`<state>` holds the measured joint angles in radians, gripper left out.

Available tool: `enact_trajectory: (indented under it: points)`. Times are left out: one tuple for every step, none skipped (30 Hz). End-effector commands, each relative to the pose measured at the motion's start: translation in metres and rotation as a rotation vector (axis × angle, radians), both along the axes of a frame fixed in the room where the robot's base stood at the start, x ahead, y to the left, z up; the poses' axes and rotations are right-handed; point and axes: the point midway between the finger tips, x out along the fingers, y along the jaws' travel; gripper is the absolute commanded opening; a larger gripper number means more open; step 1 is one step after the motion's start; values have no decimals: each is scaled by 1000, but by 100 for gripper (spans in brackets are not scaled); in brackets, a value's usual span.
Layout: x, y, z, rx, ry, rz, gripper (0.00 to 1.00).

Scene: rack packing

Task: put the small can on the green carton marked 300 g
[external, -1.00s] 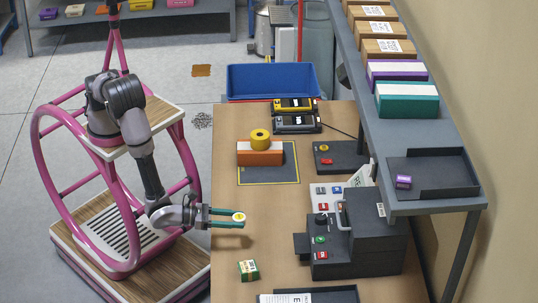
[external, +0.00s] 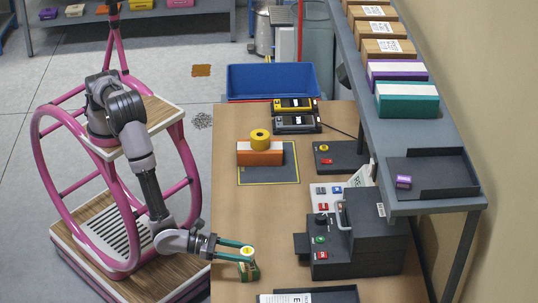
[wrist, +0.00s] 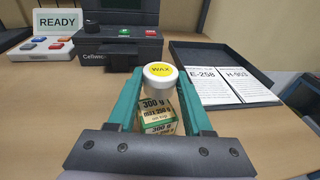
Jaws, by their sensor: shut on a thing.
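The small can (external: 247,251) is white with a yellow lid label; "WAX" reads on it in the wrist view (wrist: 160,70). My gripper (external: 238,250) has teal fingers and is shut on the can, which is upright between the fingertips. The green carton (external: 250,272) stands on the table directly below the can, its top partly hidden by can and fingers. In the wrist view the carton (wrist: 157,112) shows "300 g" and "max 250 g". I cannot tell whether the can touches the carton's top.
A dark grey machine (external: 355,245) stands to the right of the carton. A black tray (external: 335,293) with printed cards lies at the front. An orange block (external: 260,157) with a yellow roll sits on a mat farther back. The table between is clear.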

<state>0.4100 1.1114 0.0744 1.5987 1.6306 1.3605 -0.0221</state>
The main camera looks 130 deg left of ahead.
Motion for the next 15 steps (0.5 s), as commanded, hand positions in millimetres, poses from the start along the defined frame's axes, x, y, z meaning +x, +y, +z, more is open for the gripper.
enact_trajectory:
  points:
    - [0, 0, -4, 1, 1, 0, 0]
    - [0, 0, -6, 1, 1, 0, 0]
    - [0, 0, -12, 1, 2, 0, 0]
    - [-1, 0, -16, 0, 1, 0, 0]
    - [0, 0, -20, 0, 1, 0, 0]
    - [0, 0, -27, 0, 2, 1, 0]
    - [0, 0, -31, 0, 2, 1, 0]
    - [0, 0, -34, 0, 1, 1, 0]
    - [0, 0, -37, -1, 1, 0, 0]
    - [0, 0, -38, -1, 1, 0, 0]
    - [0, 0, -38, -1, -1, 0, 0]
    - [0, 0, -38, -1, -1, 0, 0]
    - [0, 0, -37, -1, -1, 0, 0]
    - [0, 0, -37, -1, -1, 0, 0]
    - [0, 0, -37, -1, -1, 0, 0]
